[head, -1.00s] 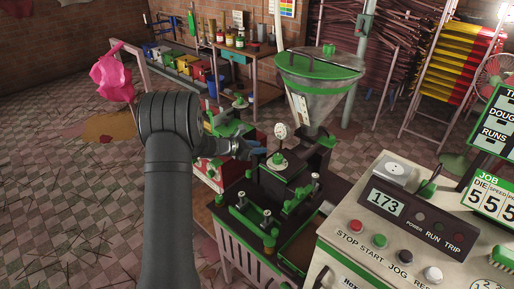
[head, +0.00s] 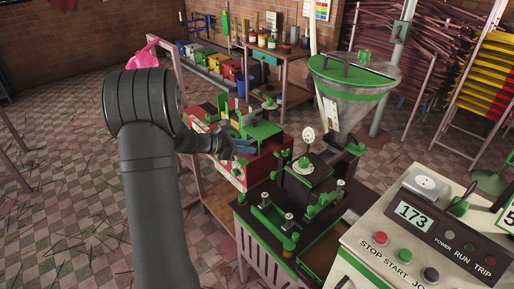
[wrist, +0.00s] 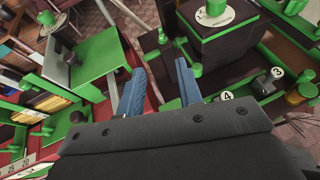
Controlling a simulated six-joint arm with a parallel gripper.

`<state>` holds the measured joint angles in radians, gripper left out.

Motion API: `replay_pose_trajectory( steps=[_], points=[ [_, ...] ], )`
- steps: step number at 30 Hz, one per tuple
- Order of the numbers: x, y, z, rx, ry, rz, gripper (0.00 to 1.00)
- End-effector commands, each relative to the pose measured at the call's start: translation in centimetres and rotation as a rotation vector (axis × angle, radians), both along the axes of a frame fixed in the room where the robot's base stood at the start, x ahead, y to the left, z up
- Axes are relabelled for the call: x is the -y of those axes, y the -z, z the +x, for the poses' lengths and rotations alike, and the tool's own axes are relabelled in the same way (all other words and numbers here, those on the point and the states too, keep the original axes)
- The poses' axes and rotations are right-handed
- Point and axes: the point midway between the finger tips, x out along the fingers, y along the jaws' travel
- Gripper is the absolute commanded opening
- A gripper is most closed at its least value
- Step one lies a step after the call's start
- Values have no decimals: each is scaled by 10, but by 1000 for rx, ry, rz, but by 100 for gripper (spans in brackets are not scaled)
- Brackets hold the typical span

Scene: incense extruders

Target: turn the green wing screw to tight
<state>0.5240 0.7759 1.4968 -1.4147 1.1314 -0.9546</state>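My gripper (head: 252,148) is open and empty, with two blue fingers apart. It is in the air between the dark extruder (head: 300,190) and the red-and-green bench unit (head: 270,142). In the wrist view, my gripper (wrist: 160,76) has a small green screw-like part (wrist: 163,38) beyond the gap between its fingertips, not touched. A green fitting (head: 240,164) shows on the red unit just below the fingers in the head view. Several green knobs are in view, and I cannot tell for certain which is the wing screw or how tight it is.
The hopper (head: 345,105) with a green lid stands behind the extruder, and a round dial gauge (head: 307,135) stands on it. The control box (head: 400,235) reading 173 is at the front right. Coloured bins (head: 205,60) stand at the back. The floor at left is open.

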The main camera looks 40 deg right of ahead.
Motion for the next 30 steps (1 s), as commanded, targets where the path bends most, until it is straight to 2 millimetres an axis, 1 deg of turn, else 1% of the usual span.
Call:
replay_pose_trajectory(
  steps=[2,6,13,15,17,20,24,27,30],
  points=[
    [-5,-2,1,0,0,0,33],
    [-7,-3,1,1,1,0,33],
    [-6,-3,1,0,3,1,33],
    [-3,-5,-1,0,16,12,33],
    [3,-8,-4,-1,41,38,33],
    [19,-17,-15,-3,105,123,33],
    [44,-35,-29,20,179,316,33],
    [59,-51,-33,61,179,462,33],
    [71,-68,-32,111,142,588,33]
  ],
)
